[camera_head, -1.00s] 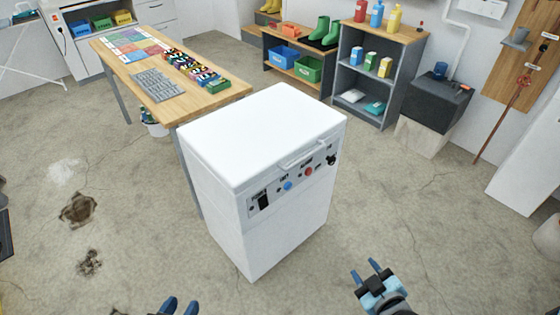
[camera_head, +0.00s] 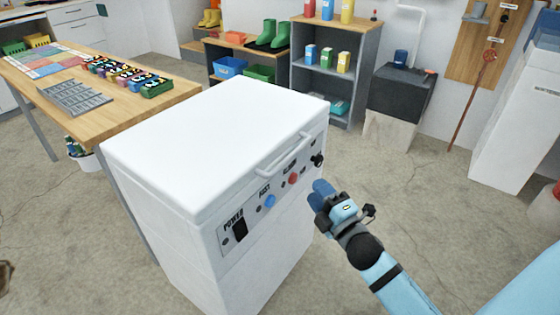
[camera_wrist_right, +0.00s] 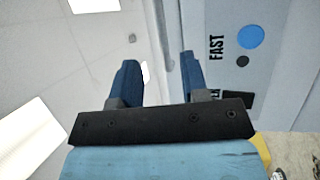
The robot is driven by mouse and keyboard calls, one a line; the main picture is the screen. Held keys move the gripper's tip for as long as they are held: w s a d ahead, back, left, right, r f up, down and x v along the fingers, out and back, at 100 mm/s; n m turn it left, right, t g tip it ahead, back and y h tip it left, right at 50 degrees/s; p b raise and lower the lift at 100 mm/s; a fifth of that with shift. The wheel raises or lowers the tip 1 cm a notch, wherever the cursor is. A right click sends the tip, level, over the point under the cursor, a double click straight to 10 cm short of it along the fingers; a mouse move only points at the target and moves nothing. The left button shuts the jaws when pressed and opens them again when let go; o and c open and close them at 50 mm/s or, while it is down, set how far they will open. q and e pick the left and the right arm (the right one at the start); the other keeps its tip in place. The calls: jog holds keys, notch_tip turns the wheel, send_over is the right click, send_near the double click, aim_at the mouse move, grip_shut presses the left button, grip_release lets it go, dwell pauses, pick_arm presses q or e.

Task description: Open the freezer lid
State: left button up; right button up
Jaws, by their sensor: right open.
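The white chest freezer (camera_head: 205,215) stands in front of me with its lid (camera_head: 215,130) shut. A white bar handle (camera_head: 284,156) sits on the lid's front edge, above a panel with a power switch, a blue button, a red button and a black knob. My right gripper (camera_head: 320,193) is open and empty, just in front of the panel's right part, below and right of the handle. In the right wrist view the two blue fingers (camera_wrist_right: 158,82) are apart, with the panel (camera_wrist_right: 245,60) to their right. My left gripper is not in view.
A wooden table (camera_head: 130,110) with a grey rack and a row of coloured items stands behind the freezer at left. Shelves (camera_head: 330,70) and a black box on a pale block (camera_head: 398,100) stand at the back. Floor at right is clear.

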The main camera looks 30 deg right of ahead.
send_near(290, 155)
jog(key=w, duration=0.4)
jog(key=w+b, duration=0.1)
jog(key=w, duration=0.2)
jog(key=w+r+b, duration=0.1)
jog(key=w, duration=0.1)
jog(key=shift+w, duration=0.4)
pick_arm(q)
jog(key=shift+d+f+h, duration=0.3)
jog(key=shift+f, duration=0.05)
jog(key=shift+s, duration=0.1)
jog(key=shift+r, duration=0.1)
pick_arm(e)
grip_shut()
